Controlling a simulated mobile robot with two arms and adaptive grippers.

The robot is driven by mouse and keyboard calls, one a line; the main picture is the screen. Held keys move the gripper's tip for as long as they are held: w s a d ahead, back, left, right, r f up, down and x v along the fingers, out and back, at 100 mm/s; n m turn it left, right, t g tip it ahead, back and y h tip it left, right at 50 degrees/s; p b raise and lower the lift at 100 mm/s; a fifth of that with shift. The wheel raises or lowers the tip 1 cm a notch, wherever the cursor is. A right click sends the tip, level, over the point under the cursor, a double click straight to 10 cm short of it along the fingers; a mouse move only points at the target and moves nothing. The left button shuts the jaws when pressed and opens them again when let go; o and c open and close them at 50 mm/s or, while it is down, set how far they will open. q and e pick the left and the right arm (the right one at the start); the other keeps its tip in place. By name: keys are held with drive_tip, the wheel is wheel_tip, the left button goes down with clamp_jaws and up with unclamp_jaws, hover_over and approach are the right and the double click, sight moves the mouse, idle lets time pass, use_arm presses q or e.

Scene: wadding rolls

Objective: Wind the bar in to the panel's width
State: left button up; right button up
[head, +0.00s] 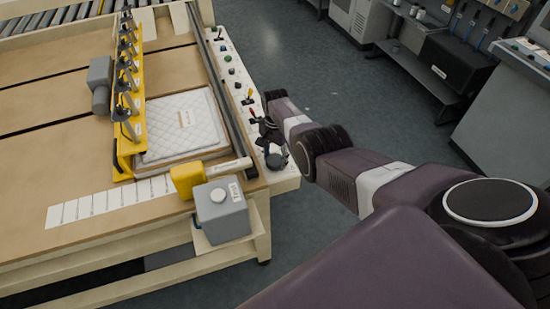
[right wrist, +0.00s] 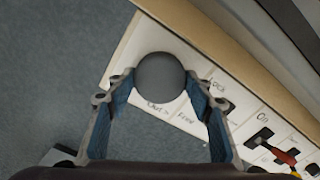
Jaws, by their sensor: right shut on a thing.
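The yellow bar (head: 125,95), with a row of black-handled fittings on it, lies along the left side of the white quilted panel (head: 182,125) on the tan table. A gap between the bar and the panel's edge is hard to judge. My right gripper (head: 270,148) is at the control strip along the table's right edge. In the right wrist view, its blue-padded fingers stand on both sides of a round grey knob (right wrist: 160,78) on the white labelled strip, and they are shut on it. My left gripper is in neither view.
A row of white labels (head: 110,200) runs along the table's front. A yellow block (head: 188,178) and a grey box (head: 222,212) are at the front right corner. A red-tipped lever (right wrist: 283,155) stands on the control strip (head: 231,72). Open floor lies to the right.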

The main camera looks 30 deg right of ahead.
sight(275, 159)
drive_tip(key=shift+w+d+r, duration=0.1)
drive_tip(key=shift+w+r, duration=0.05)
drive_tip(key=o, duration=1)
drive_tip(key=shift+o, duration=0.8)
wheel_tip(275, 159, up, 12)
idle(0.4)
